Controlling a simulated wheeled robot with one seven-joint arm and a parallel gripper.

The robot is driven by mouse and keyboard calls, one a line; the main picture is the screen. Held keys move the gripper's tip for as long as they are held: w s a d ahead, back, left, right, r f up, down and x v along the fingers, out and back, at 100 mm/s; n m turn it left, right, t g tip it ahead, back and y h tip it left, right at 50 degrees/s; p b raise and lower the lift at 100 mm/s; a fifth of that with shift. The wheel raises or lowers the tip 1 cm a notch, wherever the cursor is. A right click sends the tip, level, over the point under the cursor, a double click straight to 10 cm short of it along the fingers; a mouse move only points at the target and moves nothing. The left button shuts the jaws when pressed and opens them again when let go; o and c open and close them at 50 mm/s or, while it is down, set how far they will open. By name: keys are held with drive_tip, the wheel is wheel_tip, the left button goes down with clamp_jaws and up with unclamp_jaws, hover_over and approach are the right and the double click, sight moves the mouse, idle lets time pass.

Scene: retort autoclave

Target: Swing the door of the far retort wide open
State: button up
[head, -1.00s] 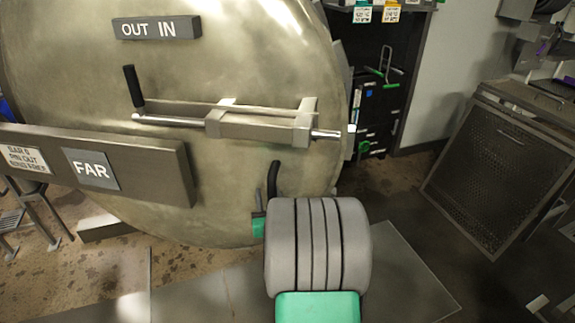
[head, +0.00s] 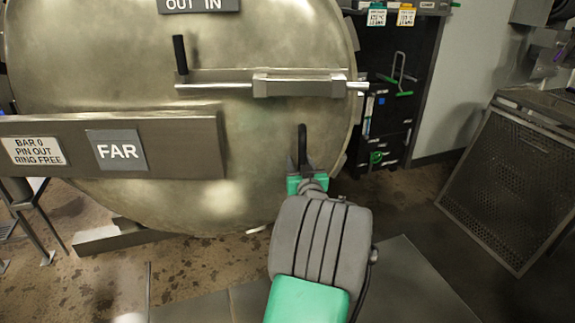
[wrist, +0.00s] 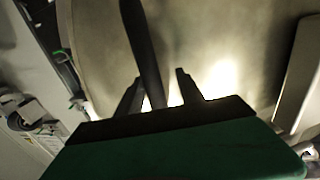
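The door of the far retort is a large round metal disc (head: 150,110) filling the left and middle of the head view. It looks shut or nearly so; I cannot tell if there is a gap. A black upright pull handle (head: 302,138) stands at its lower right. My gripper (head: 301,168) is at the handle's lower part. In the wrist view, the dark handle (wrist: 141,42) runs between the two fingers of my gripper (wrist: 158,80). Light shows beside the handle, so the fingers are open around it. Contact with the left finger cannot be told.
A grey beam with a FAR plate (head: 117,150) crosses in front of the door at left. A latch bar (head: 300,85) spans the door's upper right. A black rack (head: 390,110) stands behind at right. A mesh-sided cage (head: 510,180) stands at far right, with clear floor before it.

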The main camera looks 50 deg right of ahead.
sight(305, 158)
drive_tip(key=shift+r+p, duration=0.2)
drive_tip(key=shift+p, duration=0.1)
drive_tip(key=s+p, duration=0.1)
drive_tip(key=p, duration=0.1)
drive_tip(key=s+r+p, duration=0.1)
drive_tip(key=p, duration=0.1)
drive_tip(key=s+r+p, duration=0.1)
drive_tip(key=p, duration=0.1)
drive_tip(key=shift+s+a+p, duration=0.1)
drive_tip(key=shift+a+p, duration=0.2)
drive_tip(key=shift+a, duration=0.1)
drive_tip(key=shift+f+n+t+y, duration=0.25)
drive_tip(key=shift+n+t+y, duration=0.05)
drive_tip(key=shift+y, duration=0.1)
drive_tip(key=x, duration=0.7)
drive_tip(key=shift+d+f, duration=0.1)
drive_tip(key=shift+f, duration=0.1)
drive_tip(key=shift+c, duration=0.2)
clamp_jaws()
drive_tip(key=shift+w, duration=0.25)
